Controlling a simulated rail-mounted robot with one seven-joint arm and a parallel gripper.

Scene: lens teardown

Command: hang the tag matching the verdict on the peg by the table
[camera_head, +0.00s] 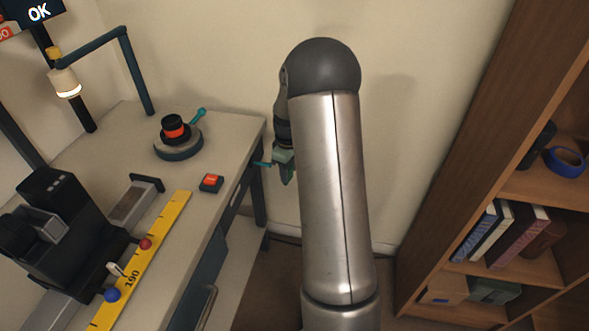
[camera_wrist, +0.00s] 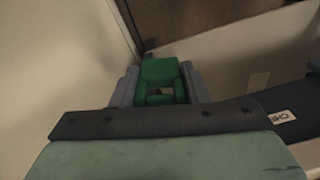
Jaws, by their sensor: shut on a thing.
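My gripper (camera_head: 284,166) hangs beyond the right edge of the table (camera_head: 228,128), near its far corner, partly behind my arm. It is shut on a green tag (camera_head: 288,175). In the wrist view the green tag (camera_wrist: 160,68) sits between the two grey fingers and has a window-like opening. A display (camera_head: 40,12) at top left reads "OK". A small teal piece (camera_head: 262,164) shows between the table edge and my gripper; I cannot tell whether it is the peg or part of the gripper.
On the table are a round fixture (camera_head: 178,150) with a teal lever, a red button box (camera_head: 211,183), a yellow ruler (camera_head: 150,250) and a black device (camera_head: 62,230). A wooden bookshelf (camera_head: 480,150) stands at right. The wall is close behind my gripper.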

